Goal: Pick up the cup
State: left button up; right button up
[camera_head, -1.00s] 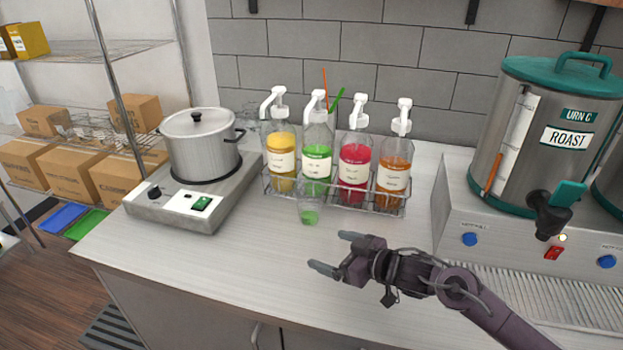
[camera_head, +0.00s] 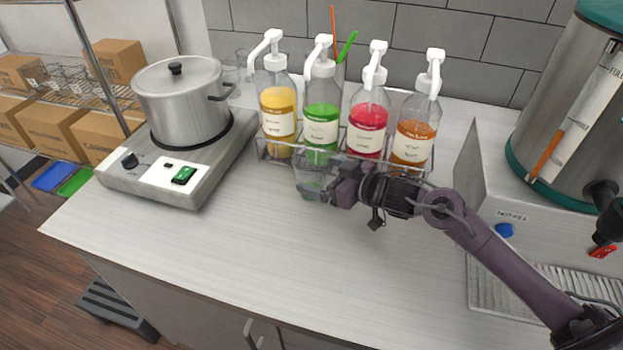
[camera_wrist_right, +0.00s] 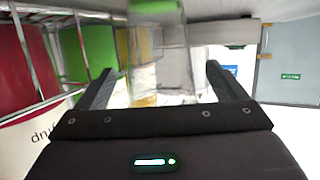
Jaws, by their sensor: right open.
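The cup (camera_head: 309,184) is clear, with green at its bottom. It stands on the counter in front of the syrup rack in the head view, partly hidden by my right gripper (camera_head: 325,187). In the right wrist view the clear cup (camera_wrist_right: 165,62) is blurred and lies between and beyond the two open fingers of my right gripper (camera_wrist_right: 158,85). I cannot tell whether a finger touches it. My left gripper is not in view.
A wire rack (camera_head: 270,155) with yellow, green, red and orange pump bottles stands right behind the cup. A pot (camera_head: 183,105) on a hot plate (camera_head: 160,178) is to the left. An urn (camera_head: 565,130) is at the right. The counter's front is clear.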

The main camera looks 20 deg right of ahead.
jog(key=b+x, duration=0.1)
jog(key=x, duration=0.2)
jog(key=shift+w+f+b, duration=0.15)
jog(key=shift+w+b, duration=0.05)
jog(key=shift+b, duration=0.2)
jog(key=shift+w+a, duration=0.15)
jog(key=shift+a, duration=0.05)
jog(key=shift+c, duration=0.4)
jog(key=c, duration=0.5)
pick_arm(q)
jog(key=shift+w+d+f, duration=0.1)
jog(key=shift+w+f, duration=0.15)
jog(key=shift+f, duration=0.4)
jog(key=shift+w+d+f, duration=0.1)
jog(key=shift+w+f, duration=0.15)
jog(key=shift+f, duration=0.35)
pick_arm(e)
jog(key=c, duration=0.5)
